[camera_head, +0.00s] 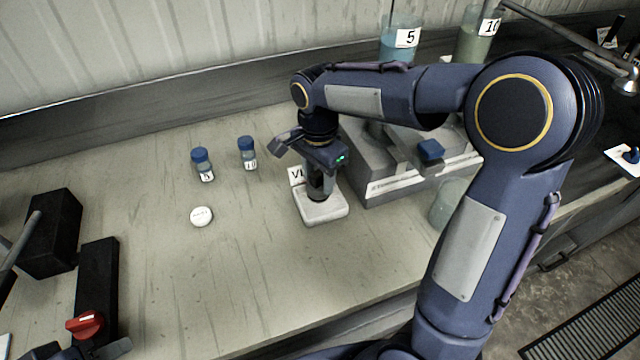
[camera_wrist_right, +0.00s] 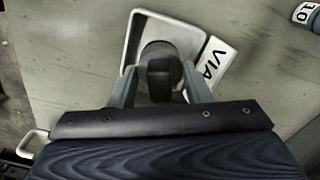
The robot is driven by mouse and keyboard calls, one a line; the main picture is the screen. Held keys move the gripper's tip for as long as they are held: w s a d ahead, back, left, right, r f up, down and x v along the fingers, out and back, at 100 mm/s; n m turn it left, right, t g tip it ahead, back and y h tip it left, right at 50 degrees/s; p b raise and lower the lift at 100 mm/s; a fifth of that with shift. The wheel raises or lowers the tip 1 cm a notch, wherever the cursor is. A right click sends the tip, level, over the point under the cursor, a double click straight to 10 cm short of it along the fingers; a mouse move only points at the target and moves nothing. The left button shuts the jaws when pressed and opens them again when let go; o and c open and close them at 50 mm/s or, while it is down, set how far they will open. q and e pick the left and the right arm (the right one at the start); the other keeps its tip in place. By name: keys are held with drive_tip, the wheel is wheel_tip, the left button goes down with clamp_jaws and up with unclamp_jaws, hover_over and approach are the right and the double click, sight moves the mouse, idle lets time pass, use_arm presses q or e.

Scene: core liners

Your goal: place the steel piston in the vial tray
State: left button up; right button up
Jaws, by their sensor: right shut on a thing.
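The vial tray (camera_head: 336,211) is a small white block on the bench with a label marked "VI" at its back left. It also shows in the wrist view (camera_wrist_right: 137,28) under my gripper. My right gripper (camera_head: 321,172) points down over the tray and is shut on the steel piston (camera_head: 318,187), a dark grey upright cylinder. In the wrist view the piston (camera_wrist_right: 160,62) sits between the two fingers, inside the tray's outline. I cannot tell whether its lower end touches the tray. My left gripper (camera_head: 80,350) is only partly in view at the bottom left edge.
Two blue-capped vials (camera_head: 203,164) (camera_head: 247,152) and a white disc (camera_head: 201,216) stand left of the tray. A grey machine (camera_head: 385,185) is close on its right, with a clear beaker (camera_head: 447,200) beyond. Black blocks (camera_head: 52,232) are at the left. The front bench is clear.

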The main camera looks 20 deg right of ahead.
sight(320, 187)
drive_tip(key=shift+w+d+f, duration=0.1)
drive_tip(key=shift+d+f, duration=0.05)
drive_tip(key=shift+f, duration=0.75)
drive_tip(key=shift+d+f, duration=0.1)
drive_tip(key=shift+f, duration=0.75)
drive_tip(key=shift+f, duration=0.2)
drive_tip(key=o, duration=1.3)
